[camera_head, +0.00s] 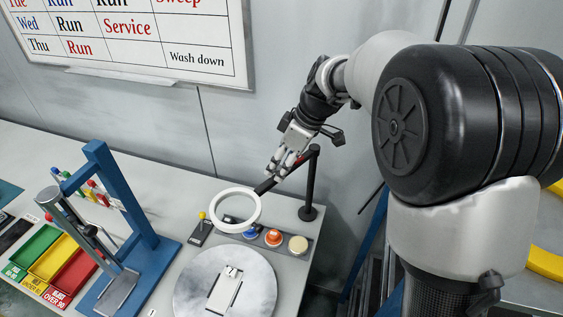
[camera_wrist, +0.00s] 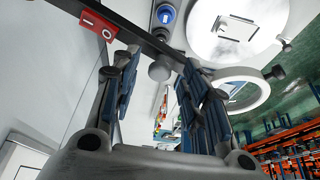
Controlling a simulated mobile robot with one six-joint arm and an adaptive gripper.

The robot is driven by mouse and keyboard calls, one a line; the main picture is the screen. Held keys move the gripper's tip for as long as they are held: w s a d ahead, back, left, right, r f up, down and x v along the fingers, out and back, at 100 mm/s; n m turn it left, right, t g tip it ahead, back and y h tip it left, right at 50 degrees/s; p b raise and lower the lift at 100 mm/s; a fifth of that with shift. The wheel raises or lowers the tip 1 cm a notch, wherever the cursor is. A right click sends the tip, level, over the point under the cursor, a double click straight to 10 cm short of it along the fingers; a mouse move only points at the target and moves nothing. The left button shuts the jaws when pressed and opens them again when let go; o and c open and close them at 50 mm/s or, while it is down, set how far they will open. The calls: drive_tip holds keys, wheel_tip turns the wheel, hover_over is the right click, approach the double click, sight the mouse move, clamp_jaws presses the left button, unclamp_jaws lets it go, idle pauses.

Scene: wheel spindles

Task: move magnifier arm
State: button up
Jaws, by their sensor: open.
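The magnifier has a white ring head (camera_head: 235,228) on a black arm (camera_head: 266,186) that runs to an upright black post (camera_head: 309,185). The ring hangs over the bench, left of the post. My gripper (camera_head: 281,172) is open at the black arm, between ring and post. In the wrist view the ring (camera_wrist: 246,104) is at right, and the black arm (camera_wrist: 138,38) crosses beyond my fingertips (camera_wrist: 160,62). I cannot tell whether the fingers touch the arm.
A round grey plate (camera_head: 196,283) lies below the ring, with blue, orange and cream buttons (camera_head: 273,238) beside it. A blue press frame (camera_head: 120,195) and coloured trays (camera_head: 50,262) stand left. A red switch box (camera_wrist: 98,24) shows near the arm. The wall is close behind.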

drive_tip(key=v, duration=1.2)
drive_tip(key=shift+s, duration=0.15)
drive_tip(key=s+d+f+m+t+h+b, duration=0.1)
drive_tip(key=s+f+m, duration=0.3)
drive_tip(key=s, duration=0.5)
drive_tip(key=s+d+f+m+t+h+b, duration=0.1)
drive_tip(key=s+d+f+m+b, duration=0.2)
drive_tip(key=s, duration=0.6)
drive_tip(key=s+d+f+m+t+h+b, duration=0.1)
drive_tip(key=s+f+m+b, duration=0.3)
drive_tip(key=s, duration=0.6)
wheel_tip(320, 180, down, 4)
drive_tip(key=shift+d+r+m+h, duration=0.2)
drive_tip(key=shift+d+m+h, duration=0.35)
drive_tip(key=shift+m, duration=0.45)
